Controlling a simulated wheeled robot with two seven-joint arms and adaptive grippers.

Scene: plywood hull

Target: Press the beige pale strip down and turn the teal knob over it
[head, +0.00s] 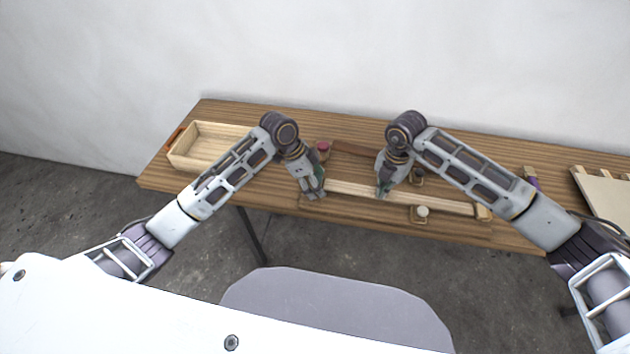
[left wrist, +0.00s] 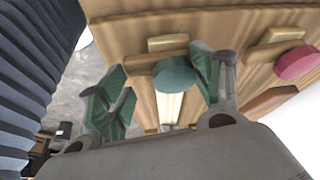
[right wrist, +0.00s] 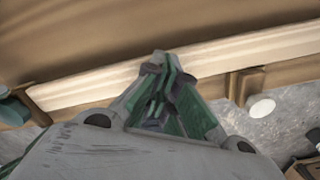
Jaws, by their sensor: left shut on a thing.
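The pale strip (head: 440,202) lies lengthwise along the front part of the bench. It also shows in the right wrist view (right wrist: 90,85). My right gripper (head: 383,194) has its fingers together, tips at the strip's upper face (right wrist: 166,62); whether they touch it is hard to tell. In the head view my left gripper (head: 313,194) hides the knob. The knob's edge shows at the left of the right wrist view (right wrist: 12,108).
A red knob (head: 323,147) stands behind the left gripper, near a brown bar (head: 355,149). A white knob (head: 422,212) sits at the strip's front side. An open wooden tray (head: 190,158) is at the bench's left end. A pale panel (head: 605,192) lies far right.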

